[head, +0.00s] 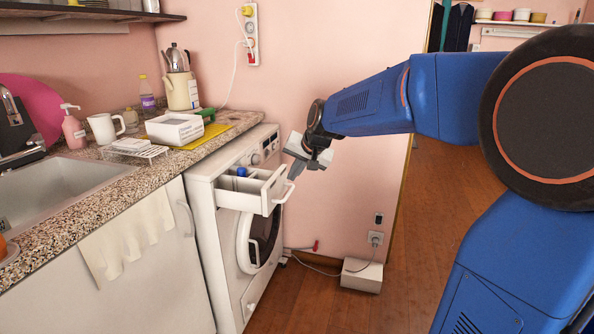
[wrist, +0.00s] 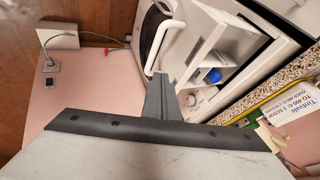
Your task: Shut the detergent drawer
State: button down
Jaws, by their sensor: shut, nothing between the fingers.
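The white detergent drawer (head: 262,191) is pulled out of the washing machine (head: 225,262), with its compartments open to view. A blue item (head: 241,172) shows inside it. A white handle (head: 284,194) is on its front. My gripper (head: 294,170) is shut and empty, just above and beside the drawer's front end, on the right. In the wrist view the shut fingers (wrist: 163,78) point toward the drawer (wrist: 201,65) and overlap its edge in the picture. I cannot tell whether they touch it.
The granite counter (head: 140,172) above the machine holds a white box (head: 174,129), a mug (head: 105,128) and bottles. The pink wall (head: 345,205) is behind my gripper. A white box (head: 361,275) with a cable lies on the floor. The wooden floor at the right is mostly clear.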

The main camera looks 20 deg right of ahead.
aim_at(283, 189)
jog(key=shift+x, duration=2.65)
